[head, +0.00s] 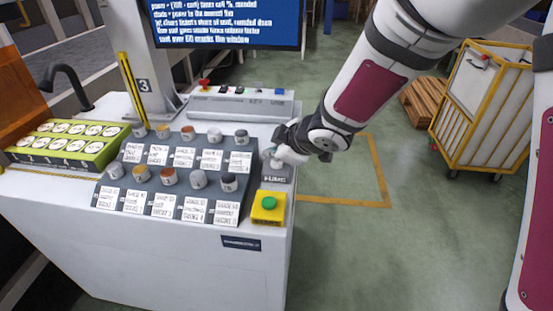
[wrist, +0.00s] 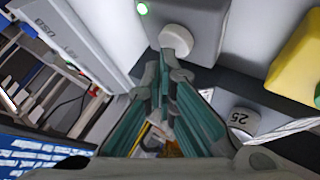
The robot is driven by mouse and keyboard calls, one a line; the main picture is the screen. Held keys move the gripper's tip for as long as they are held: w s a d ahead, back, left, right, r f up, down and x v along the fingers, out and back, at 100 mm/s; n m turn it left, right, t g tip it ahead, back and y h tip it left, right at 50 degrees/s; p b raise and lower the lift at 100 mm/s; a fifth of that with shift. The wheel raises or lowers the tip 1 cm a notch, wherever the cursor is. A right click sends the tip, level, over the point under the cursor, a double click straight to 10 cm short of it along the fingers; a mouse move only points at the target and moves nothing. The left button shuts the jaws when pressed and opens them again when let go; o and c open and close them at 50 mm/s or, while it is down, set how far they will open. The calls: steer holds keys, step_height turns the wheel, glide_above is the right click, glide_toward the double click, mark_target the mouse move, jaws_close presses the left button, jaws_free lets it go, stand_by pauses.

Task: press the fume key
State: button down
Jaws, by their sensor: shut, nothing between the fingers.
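The fume key is a small grey box (head: 277,178) with partly readable lettering, at the right end of the white bench. In the wrist view the grey box (wrist: 205,18) carries a round white button (wrist: 176,38) and a lit green lamp. My gripper (head: 272,158) is over this box in the head view and hides its upper part. In the wrist view my gripper (wrist: 172,72) is shut and empty, its fingertips right beside the white button. I cannot tell whether they touch it.
A yellow box (head: 258,213) with a green button stands just in front of the key. A dark stepped rack (head: 228,210) with several small cups and label cards is to its left. A grey panel (head: 230,107) with a red knob lies behind. Open floor is to the right.

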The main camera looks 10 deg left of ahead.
mark_target(275, 164)
step_height(275, 164, up, 6)
steer(key=p, duration=0.7)
steer(key=shift+r, duration=0.1)
stand_by(0.3)
